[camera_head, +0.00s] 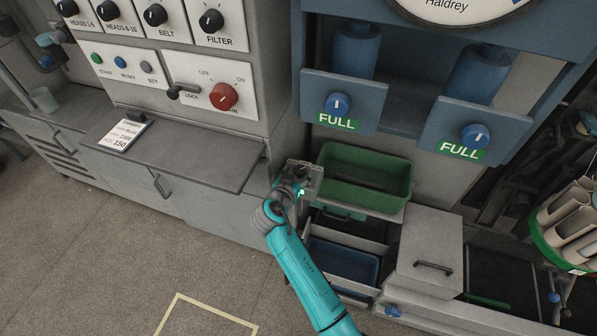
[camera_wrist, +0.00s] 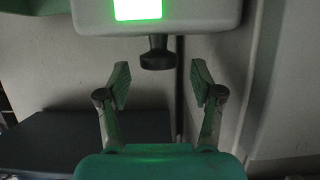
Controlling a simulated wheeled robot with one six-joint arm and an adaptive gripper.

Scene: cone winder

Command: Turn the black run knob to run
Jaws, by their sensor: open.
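A small grey box (camera_head: 312,170) sits beside the green bin in the head view, with a green glow near my gripper. In the wrist view, the box (camera_wrist: 200,14) has a lit green panel (camera_wrist: 138,9) and a short black knob (camera_wrist: 157,52) sticking out below it. No label on this knob is readable, and its setting cannot be told. My gripper (camera_wrist: 161,84) is open and empty. Its two green fingers stand left and right of the knob's line, with the knob just beyond the tips and apart from them. In the head view my gripper (camera_head: 291,187) hides part of the box.
A control panel (camera_head: 150,75) with black knobs and a red main knob (camera_head: 223,96) is at upper left. A grey shelf (camera_head: 190,155) juts out left of my gripper. A green bin (camera_head: 365,195) and open drawers lie to the right. The floor at lower left is clear.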

